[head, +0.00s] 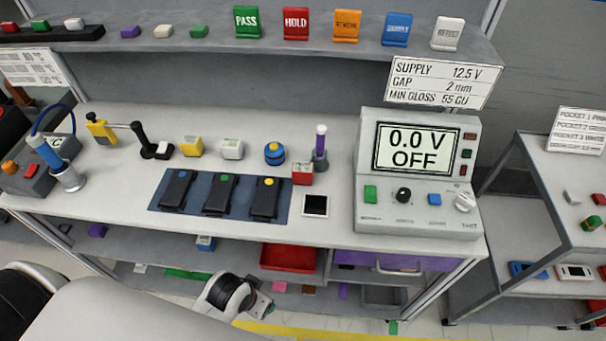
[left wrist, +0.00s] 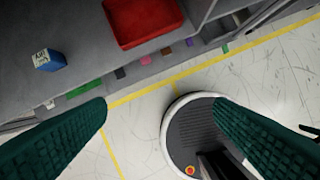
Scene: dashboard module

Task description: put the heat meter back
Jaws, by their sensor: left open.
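No thing is clearly labelled as the heat meter. A yellow upright tool (head: 100,129) at the bench's left back may be it, but I cannot tell for certain. A grey box (head: 38,172) with a small display marked C stands left of it, beside a blue-handled tool (head: 45,152) in a holder. My left gripper (head: 262,305) is low in front of the bench, well away from these things. In the left wrist view its two green fingers (left wrist: 160,105) are apart with nothing between them. My right gripper is not in view.
The bench (head: 115,184) holds a blue mat (head: 153,203) with three black devices and a large meter (head: 417,170) reading 0.0 V OFF. Below are a red bin (head: 290,257), also in the left wrist view (left wrist: 143,20), and a blue box (left wrist: 48,60). A cart stands right.

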